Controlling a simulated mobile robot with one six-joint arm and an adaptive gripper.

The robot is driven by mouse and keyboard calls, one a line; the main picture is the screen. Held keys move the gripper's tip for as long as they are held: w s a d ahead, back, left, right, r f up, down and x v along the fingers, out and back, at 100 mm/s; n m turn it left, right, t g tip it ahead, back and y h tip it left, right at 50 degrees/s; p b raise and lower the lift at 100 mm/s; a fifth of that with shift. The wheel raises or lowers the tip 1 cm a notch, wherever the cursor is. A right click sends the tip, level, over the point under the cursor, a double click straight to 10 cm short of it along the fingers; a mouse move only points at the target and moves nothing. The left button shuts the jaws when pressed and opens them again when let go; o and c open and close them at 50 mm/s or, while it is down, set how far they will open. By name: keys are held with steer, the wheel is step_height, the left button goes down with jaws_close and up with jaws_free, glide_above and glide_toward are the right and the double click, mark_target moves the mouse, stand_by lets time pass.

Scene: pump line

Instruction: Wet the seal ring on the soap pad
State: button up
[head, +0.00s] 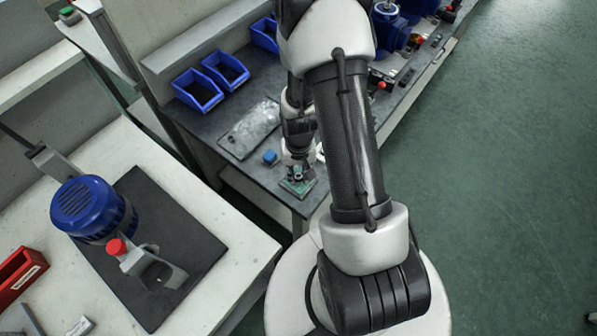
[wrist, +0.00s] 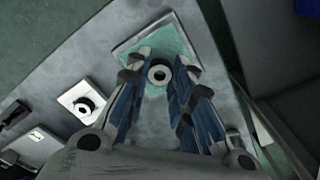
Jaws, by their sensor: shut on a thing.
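My gripper (wrist: 160,80) is shut on the seal ring (wrist: 160,73), a small dark ring with a pale centre, held between the tips of the blue-padded fingers. The soap pad (wrist: 133,46) is a teal square with a pale rim, and in the wrist view the ring shows in front of its lower middle. In the head view the soap pad (head: 301,190) lies near the bench's front end, with my gripper (head: 297,176) over it. I cannot tell whether the ring touches the pad.
A pale square plate with a black round part (wrist: 82,101) lies left of the fingers. A blue block (head: 270,157), a grey plate (head: 249,128) and blue bins (head: 198,90) stand on the dark bench. A blue motor (head: 90,207) stands on the left table.

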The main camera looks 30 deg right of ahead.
mark_target(298, 176)
steer(key=shift+s+f+b, duration=0.1)
steer(key=shift+f+b, duration=0.4)
steer(key=shift+f, duration=0.1)
stand_by(1.5)
steer(key=shift+r, duration=0.15)
steer(key=shift+r+p, duration=2.7)
steer(key=shift+r, duration=0.75)
